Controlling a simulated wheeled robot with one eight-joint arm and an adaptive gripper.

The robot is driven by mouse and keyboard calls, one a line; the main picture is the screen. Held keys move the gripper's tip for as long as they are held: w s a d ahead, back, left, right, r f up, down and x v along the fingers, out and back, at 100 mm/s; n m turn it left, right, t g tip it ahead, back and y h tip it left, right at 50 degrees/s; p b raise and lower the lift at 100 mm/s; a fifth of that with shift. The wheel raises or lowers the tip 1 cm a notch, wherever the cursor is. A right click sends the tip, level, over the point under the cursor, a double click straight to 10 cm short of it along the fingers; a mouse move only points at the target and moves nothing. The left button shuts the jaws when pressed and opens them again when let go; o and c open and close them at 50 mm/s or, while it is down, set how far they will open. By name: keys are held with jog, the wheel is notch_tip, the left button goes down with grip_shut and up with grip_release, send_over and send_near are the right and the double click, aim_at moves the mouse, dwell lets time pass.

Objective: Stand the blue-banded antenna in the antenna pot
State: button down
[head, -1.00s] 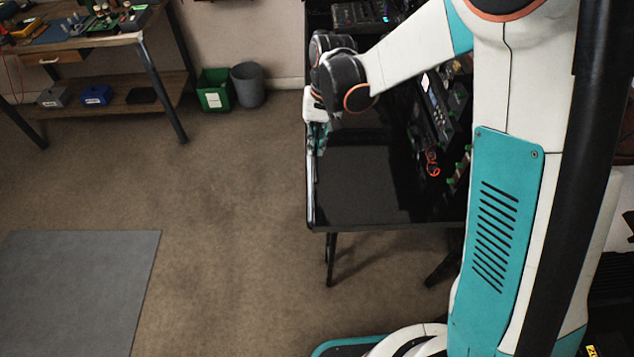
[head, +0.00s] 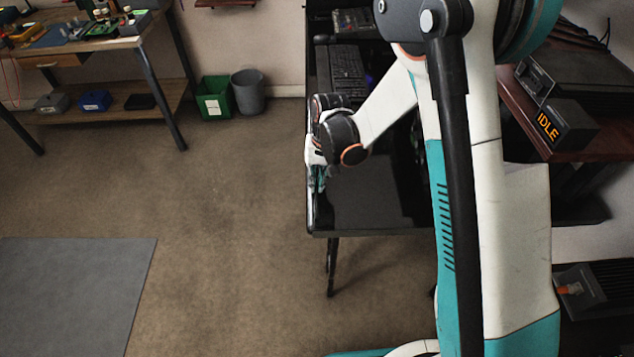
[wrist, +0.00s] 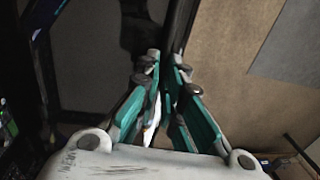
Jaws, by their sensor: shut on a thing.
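My gripper (head: 318,188) is at the left edge of the black table in the head view. In the wrist view my gripper (wrist: 166,58) has its teal fingers drawn together at the tips. A slim pale piece (wrist: 152,122) shows between the fingers, and I take it for the antenna, held in the jaws. Its blue band cannot be made out, and most of it is hidden by the fingers. I cannot make out the antenna pot in either view.
The black table (head: 370,200) has a bare near part; a keyboard-like device (head: 347,70) lies farther back. Brown floor lies left of it, with a grey mat (head: 75,290). A workbench (head: 90,42), green bin (head: 214,97) and grey bin (head: 248,90) stand at the back.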

jog(key=shift+f, duration=0.15)
jog(key=c, duration=1.7)
grip_release()
jog(key=shift+r, duration=0.2)
